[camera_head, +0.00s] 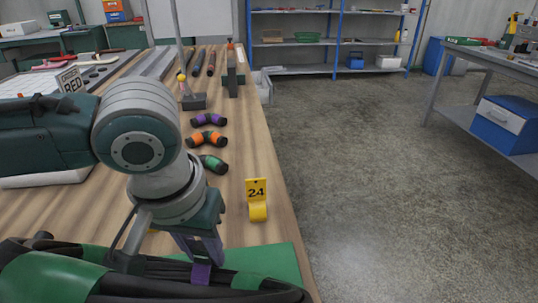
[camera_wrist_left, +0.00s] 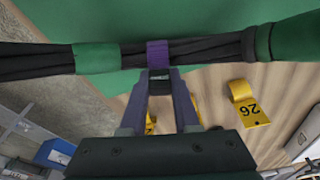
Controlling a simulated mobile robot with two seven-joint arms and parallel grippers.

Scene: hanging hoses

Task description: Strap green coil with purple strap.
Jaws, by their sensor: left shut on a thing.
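The green coil is a bundle of black hose with green bands (camera_head: 55,278), lying across the bottom of the head view and partly cut off. It also crosses the left wrist view, with a green band (camera_wrist_left: 96,57). The purple strap (camera_head: 201,273) sits across the bundle; in the left wrist view the strap (camera_wrist_left: 158,53) lies around its visible side. My left gripper (camera_head: 203,261) points down at the bundle, its fingertips (camera_wrist_left: 160,74) shut on the purple strap. The strap's far side is hidden. My right gripper is not in view.
A green mat (camera_head: 268,258) lies under the bundle on the wooden table. A yellow tag (camera_head: 257,199) marked 24 stands near the table's right edge. Short purple, orange and green hose pieces (camera_head: 208,139) lie farther back. Open floor (camera_head: 370,180) lies to the right.

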